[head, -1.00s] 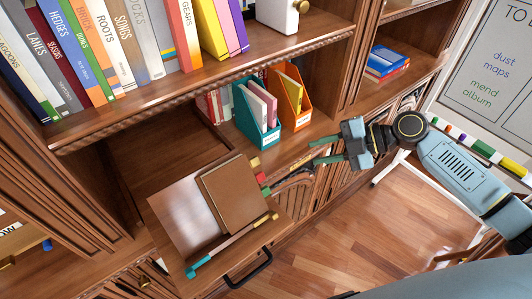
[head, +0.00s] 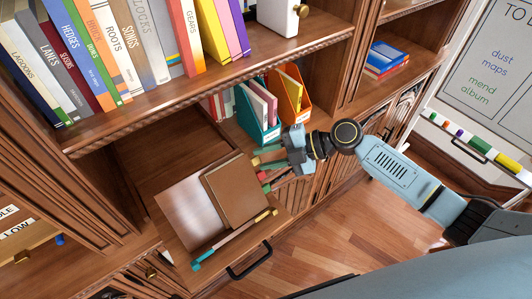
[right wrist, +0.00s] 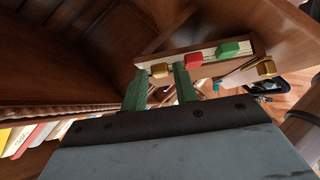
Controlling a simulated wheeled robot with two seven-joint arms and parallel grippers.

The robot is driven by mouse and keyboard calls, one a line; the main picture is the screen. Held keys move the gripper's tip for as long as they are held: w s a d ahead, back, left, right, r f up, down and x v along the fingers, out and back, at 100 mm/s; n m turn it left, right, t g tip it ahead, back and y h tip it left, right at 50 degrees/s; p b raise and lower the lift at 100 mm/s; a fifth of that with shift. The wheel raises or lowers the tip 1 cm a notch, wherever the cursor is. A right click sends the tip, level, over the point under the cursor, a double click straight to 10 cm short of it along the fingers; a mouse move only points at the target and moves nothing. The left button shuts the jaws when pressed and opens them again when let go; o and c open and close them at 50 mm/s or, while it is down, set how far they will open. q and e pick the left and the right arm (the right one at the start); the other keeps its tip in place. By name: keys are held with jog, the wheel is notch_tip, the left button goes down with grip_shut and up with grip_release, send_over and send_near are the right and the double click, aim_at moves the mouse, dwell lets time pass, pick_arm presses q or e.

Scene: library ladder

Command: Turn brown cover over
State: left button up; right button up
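The brown cover (head: 238,188) lies flat and shut on a book with pale pages, on the pulled-out wooden board (head: 188,215). Gold, red and green tabs stick out of the book's right edge. The gold tab (head: 256,161) is the farthest back; it also shows in the right wrist view (right wrist: 160,70). My right gripper (head: 268,160) is open at that edge. Its two green fingers lie either side of the gold tab in the right wrist view (right wrist: 160,88), and contact cannot be told. My left gripper is not in view.
A rod with teal and gold ends (head: 235,240) lies along the board's front, near the black handle (head: 250,262). Teal (head: 258,115) and orange (head: 290,100) file holders stand just behind my right gripper. A book-filled shelf (head: 200,95) overhangs at the upper left.

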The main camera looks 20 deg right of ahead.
jog(key=shift+a+f, duration=0.1)
jog(key=shift+a, duration=0.15)
grip_shut()
